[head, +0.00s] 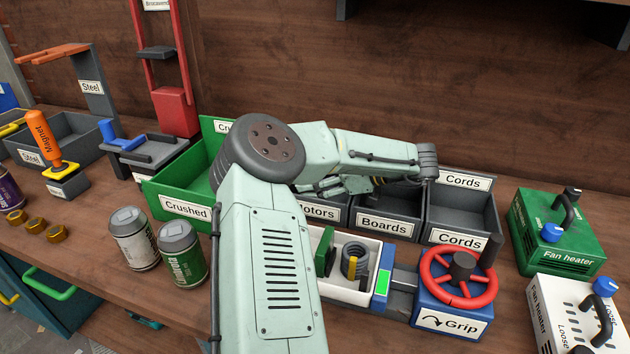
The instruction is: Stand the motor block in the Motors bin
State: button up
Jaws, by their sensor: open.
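The Motors bin (323,213) is a dark grey bin with a white label, left of the Boards bin. My arm crosses in front of it and covers much of it. I cannot make out a motor block with certainty; anything between the fingers or inside the bin is hidden. A dark coiled part with a yellow strip (355,262) sits in the white tray of the Grip vise; I cannot tell whether it belongs to the motor block.
The Boards bin (386,225) and Cords bin (459,240) stand to the right, the green Crushed bin (180,206) to the left. The Grip vise (450,322) has a red wheel. Two cans (183,255) and two fan heaters (555,240) stand on the wooden bench.

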jog(key=shift+r, duration=0.1)
jog(key=shift+d+r, duration=0.15)
jog(key=v, duration=1.1)
jog(key=shift+d+r, duration=0.15)
jog(key=shift+d, duration=0.15)
jog(key=shift+s+r, duration=0.1)
jog(key=shift+s, duration=0.05)
